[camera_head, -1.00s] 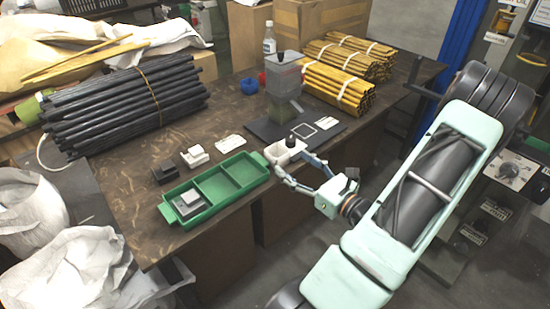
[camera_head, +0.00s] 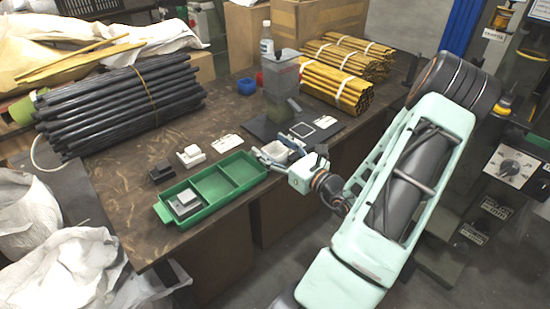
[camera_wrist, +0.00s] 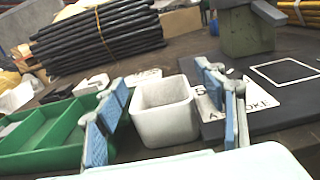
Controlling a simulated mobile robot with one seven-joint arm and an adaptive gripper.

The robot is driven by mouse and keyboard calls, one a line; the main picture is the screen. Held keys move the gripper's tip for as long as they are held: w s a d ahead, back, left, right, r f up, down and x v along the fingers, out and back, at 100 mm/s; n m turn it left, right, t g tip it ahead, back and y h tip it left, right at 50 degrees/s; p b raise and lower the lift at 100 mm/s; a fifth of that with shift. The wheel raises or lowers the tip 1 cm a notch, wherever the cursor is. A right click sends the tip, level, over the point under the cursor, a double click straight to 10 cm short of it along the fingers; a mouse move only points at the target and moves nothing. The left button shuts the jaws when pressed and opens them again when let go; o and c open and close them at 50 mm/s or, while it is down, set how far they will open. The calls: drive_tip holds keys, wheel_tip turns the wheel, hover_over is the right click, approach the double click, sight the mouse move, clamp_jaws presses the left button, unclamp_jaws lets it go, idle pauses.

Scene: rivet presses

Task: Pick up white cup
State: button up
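A white, square-rimmed cup (camera_wrist: 165,120) stands upright and open at the top on the table, just right of the green tray (camera_head: 208,213). It also shows in the head view (camera_head: 277,152), partly hidden by my fingers. My gripper (camera_wrist: 163,82) is open, with its blue-padded fingers on either side of the cup. The left finger is close to the cup's left wall and the right finger close to its right wall. I cannot tell whether either touches. In the head view my gripper (camera_head: 274,155) reaches in over the table's front edge.
A black base plate (camera_head: 320,130) with a grey press (camera_head: 281,85) stands behind the cup. Black rods (camera_head: 120,100) and yellow rods (camera_head: 335,88) lie bundled on the table. Small white (camera_head: 190,155) and dark (camera_head: 161,171) blocks sit behind the tray. Bare table lies left of it.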

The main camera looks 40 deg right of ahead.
drive_tip(key=c, duration=1.1)
drive_tip(key=shift+r, duration=0.15)
drive_tip(key=shift+c, duration=0.2)
